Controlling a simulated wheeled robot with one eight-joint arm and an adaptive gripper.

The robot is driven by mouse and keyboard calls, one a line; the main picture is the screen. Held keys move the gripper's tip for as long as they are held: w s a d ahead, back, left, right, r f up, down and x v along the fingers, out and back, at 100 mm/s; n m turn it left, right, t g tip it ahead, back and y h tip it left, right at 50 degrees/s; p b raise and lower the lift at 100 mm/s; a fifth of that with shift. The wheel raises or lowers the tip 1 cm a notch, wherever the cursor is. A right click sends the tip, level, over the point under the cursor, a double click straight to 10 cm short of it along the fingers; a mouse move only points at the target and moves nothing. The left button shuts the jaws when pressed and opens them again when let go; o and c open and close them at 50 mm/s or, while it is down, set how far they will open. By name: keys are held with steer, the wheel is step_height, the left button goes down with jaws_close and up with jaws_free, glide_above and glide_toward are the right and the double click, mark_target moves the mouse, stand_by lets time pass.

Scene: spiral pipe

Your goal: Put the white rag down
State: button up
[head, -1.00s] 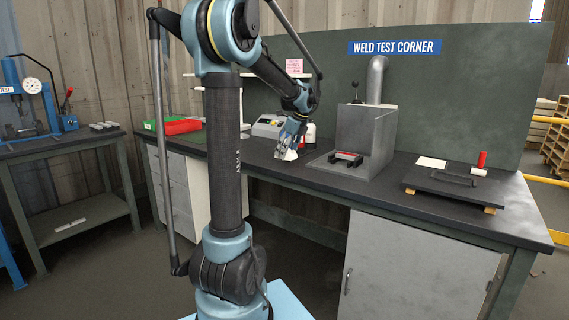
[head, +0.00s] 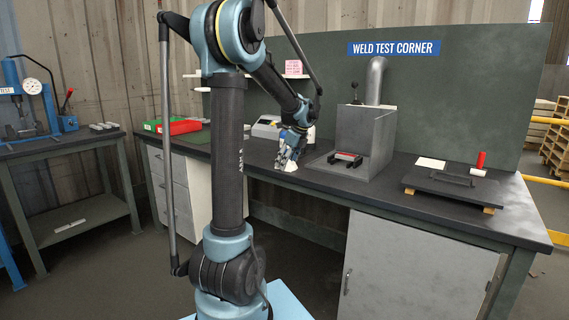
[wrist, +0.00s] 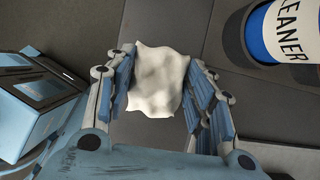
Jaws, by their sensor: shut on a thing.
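The white rag (wrist: 157,80) is a crumpled off-white cloth between the two fingers of my gripper (wrist: 160,95) in the wrist view. My gripper is shut on it, with a finger against each side. In the head view my gripper (head: 288,162) points down over the dark bench top, left of the grey metal booth, with the rag (head: 291,167) showing below it close to the bench. I cannot tell whether the rag touches the bench.
A cleaner bottle (wrist: 285,35) stands close to the right of my gripper in the wrist view. The grey metal booth (head: 369,135) stands to the right on the bench. Red (head: 180,127) and green trays lie at the left. Bare bench top (head: 240,150) shows left of the gripper.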

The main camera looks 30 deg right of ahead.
steer(key=shift+s+f, duration=0.2)
steer(key=shift+f, duration=0.1)
steer(key=shift+s+a+f, duration=0.1)
steer(key=shift+s, duration=0.05)
steer(key=o, duration=1.1)
steer(key=shift+o, duration=0.5)
steer(key=shift+w+f, duration=0.45)
steer(key=shift+w, duration=0.1)
steer(key=shift+s+r, duration=0.2)
steer(key=shift+s, duration=0.05)
steer(key=shift+r, duration=0.25)
